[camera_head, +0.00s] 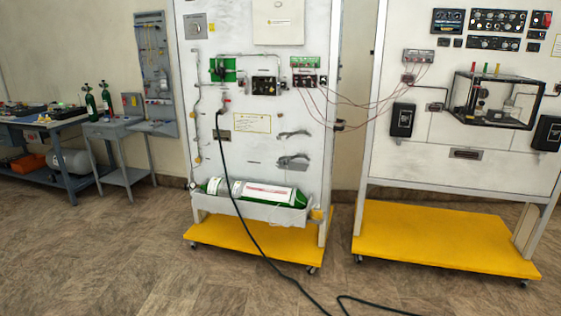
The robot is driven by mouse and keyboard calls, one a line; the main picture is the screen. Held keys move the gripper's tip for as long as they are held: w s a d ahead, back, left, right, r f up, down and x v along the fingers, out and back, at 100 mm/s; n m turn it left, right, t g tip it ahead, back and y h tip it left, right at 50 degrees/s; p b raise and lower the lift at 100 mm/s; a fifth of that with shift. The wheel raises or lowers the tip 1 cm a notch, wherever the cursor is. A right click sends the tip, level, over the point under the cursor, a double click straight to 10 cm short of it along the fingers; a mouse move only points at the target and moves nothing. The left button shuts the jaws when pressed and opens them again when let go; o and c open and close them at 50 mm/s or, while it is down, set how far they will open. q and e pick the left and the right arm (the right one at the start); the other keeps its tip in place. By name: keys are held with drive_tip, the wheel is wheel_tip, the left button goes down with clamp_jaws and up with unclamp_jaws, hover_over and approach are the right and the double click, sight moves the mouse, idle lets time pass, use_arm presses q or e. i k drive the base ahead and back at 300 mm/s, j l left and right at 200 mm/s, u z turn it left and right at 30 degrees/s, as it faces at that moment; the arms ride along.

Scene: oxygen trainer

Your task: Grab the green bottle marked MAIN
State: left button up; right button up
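A large green bottle with a white label (260,192) lies on its side in a white tray (270,213) low on the left white panel. Its valve end points left. The writing on it is too small to read, so I cannot tell if it says MAIN. Two small green bottles (98,101) stand upright on a small grey table at the left. Neither of my grippers shows in the head view.
The panel stands on a yellow wheeled base (250,234). A black hose (242,220) hangs from it, passes in front of the large bottle and runs along the floor to the right. A second panel on a yellow base (440,238) stands at the right. The brown floor in front is otherwise clear.

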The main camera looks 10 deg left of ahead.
sight(90, 101)
drive_tip(key=i+j+u, duration=0.2)
drive_tip(key=j+u, duration=0.25)
drive_tip(key=i+j+u, duration=0.4)
drive_tip(key=j, duration=0.15)
drive_tip(key=i+j+u, duration=0.25)
drive_tip(key=j+u, duration=0.2)
drive_tip(key=i+j+u, duration=0.2)
drive_tip(key=i+u, duration=0.25)
drive_tip(key=i+j+u, duration=0.1)
drive_tip(key=i+u, duration=0.4)
drive_tip(key=i, duration=2.55)
drive_tip(key=i+z, duration=0.2)
drive_tip(key=i, duration=0.3)
drive_tip(key=i+j+z, duration=0.15)
drive_tip(key=i, duration=0.3)
drive_tip(key=i+j+z, duration=0.2)
drive_tip(key=i, duration=0.3)
drive_tip(key=i+j+z, duration=0.25)
drive_tip(key=i+z, duration=0.25)
drive_tip(key=i+j+z, duration=0.3)
drive_tip(key=z, duration=0.2)
drive_tip(key=i+j+z, duration=0.3)
drive_tip(key=j, duration=0.3)
drive_tip(key=i+j+z, duration=0.25)
drive_tip(key=i+j, duration=0.15)
drive_tip(key=j, duration=0.3)
